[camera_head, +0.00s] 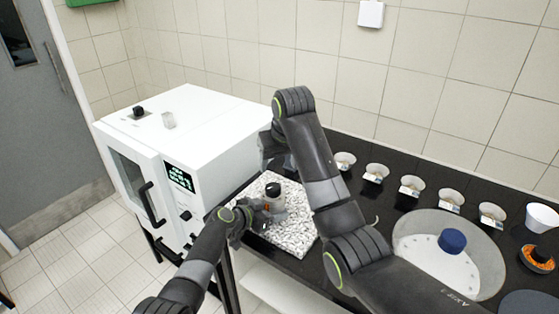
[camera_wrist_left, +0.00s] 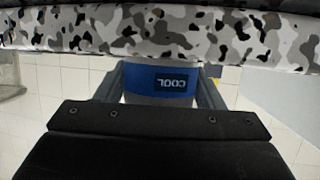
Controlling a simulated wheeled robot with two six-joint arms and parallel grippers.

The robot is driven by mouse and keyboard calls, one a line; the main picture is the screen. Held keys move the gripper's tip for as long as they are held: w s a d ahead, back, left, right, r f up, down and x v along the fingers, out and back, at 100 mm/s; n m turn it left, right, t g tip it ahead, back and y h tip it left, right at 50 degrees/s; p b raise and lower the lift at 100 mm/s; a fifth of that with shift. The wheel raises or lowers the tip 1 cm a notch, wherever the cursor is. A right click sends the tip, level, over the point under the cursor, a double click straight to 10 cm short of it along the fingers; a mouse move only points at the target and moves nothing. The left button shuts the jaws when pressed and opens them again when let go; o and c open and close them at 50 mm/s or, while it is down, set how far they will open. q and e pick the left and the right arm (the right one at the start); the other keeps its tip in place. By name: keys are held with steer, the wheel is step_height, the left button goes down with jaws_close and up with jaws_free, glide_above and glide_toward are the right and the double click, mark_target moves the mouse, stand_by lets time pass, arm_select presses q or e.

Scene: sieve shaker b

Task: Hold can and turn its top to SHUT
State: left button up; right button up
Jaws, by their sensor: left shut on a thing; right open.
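The can (camera_head: 274,200) stands on a speckled granite-look slab and has a dark top (camera_head: 272,188). In the left wrist view its pale body carries a blue band (camera_wrist_left: 140,82) with a label reading COOL upside down. My left gripper (camera_head: 262,208) is shut on the can's body from the left, one finger on each side in the wrist view. My right gripper (camera_head: 271,146) is open, above and beyond the can, apart from it and partly hidden by its own arm. The top's SHUT marking cannot be read.
A white oven-like cabinet (camera_head: 205,125) stands close on the left. The speckled slab (camera_head: 293,232) lies on a black counter (camera_head: 375,205). Several small dishes (camera_head: 410,184) line the back right.

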stand_by(0.3)
arm_select(q)
steer(key=o, duration=1.4)
steer(key=shift+v, duration=6)
